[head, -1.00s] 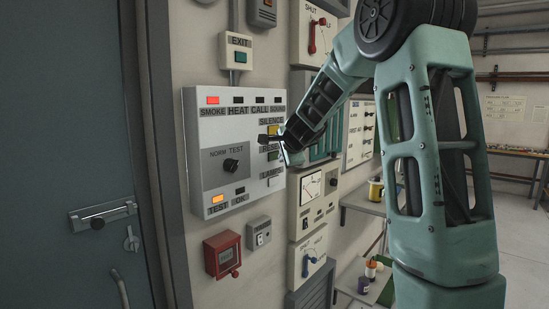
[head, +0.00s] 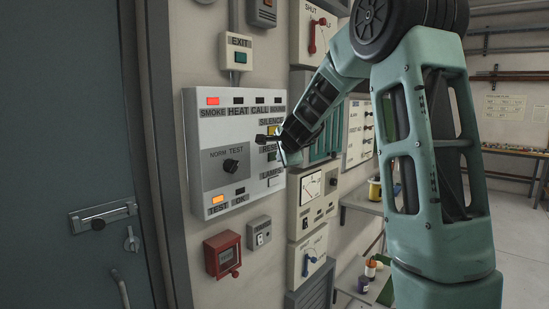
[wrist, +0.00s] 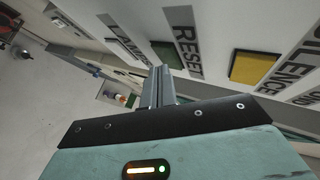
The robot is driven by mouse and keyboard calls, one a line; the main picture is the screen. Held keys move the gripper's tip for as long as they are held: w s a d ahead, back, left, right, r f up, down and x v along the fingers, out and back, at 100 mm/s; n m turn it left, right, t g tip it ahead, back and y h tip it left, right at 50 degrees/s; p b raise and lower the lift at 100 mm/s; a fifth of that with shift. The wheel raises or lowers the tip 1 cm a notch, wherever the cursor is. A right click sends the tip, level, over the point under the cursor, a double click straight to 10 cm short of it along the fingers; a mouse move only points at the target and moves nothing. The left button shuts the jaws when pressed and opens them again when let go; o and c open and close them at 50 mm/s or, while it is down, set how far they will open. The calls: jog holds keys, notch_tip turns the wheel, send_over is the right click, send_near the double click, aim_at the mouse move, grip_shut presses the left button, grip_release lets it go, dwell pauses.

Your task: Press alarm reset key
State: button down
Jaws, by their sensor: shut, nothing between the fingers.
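The grey alarm panel (head: 212,145) hangs on the wall beside the door. Its SMOKE lamp (head: 213,101) and TEST lamp (head: 218,200) are lit. The reset key is the dark green key (wrist: 168,54) beside the RESET label in the wrist view; in the head view it (head: 272,156) shows partly beside my gripper. The yellow SILENCE key (wrist: 252,67) is next to it. My gripper (head: 261,139) is shut and empty, in front of the panel's right-hand key column. In the wrist view its fingertips (wrist: 158,72) point near the green key. I cannot tell whether they touch it.
A black NORM/TEST knob (head: 230,165) sits on the panel. A red box (head: 222,255) and a small switch (head: 259,233) are below. A grey door (head: 70,140) is at left. More wall panels and shelves stand behind my arm.

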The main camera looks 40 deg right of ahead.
jog(key=shift+w, duration=0.35)
dwell(0.3)
jog(key=shift+s, duration=0.1)
dwell(0.3)
jog(key=shift+s+b, duration=0.3)
jog(key=shift+s, duration=0.35)
jog(key=shift+s+d+b, duration=0.15)
jog(key=shift+s+b, duration=0.65)
jog(key=shift+s, duration=0.45)
jog(key=shift+s+d+b, duration=0.1)
jog(key=shift+s+b, duration=0.65)
jog(key=shift+s, duration=0.5)
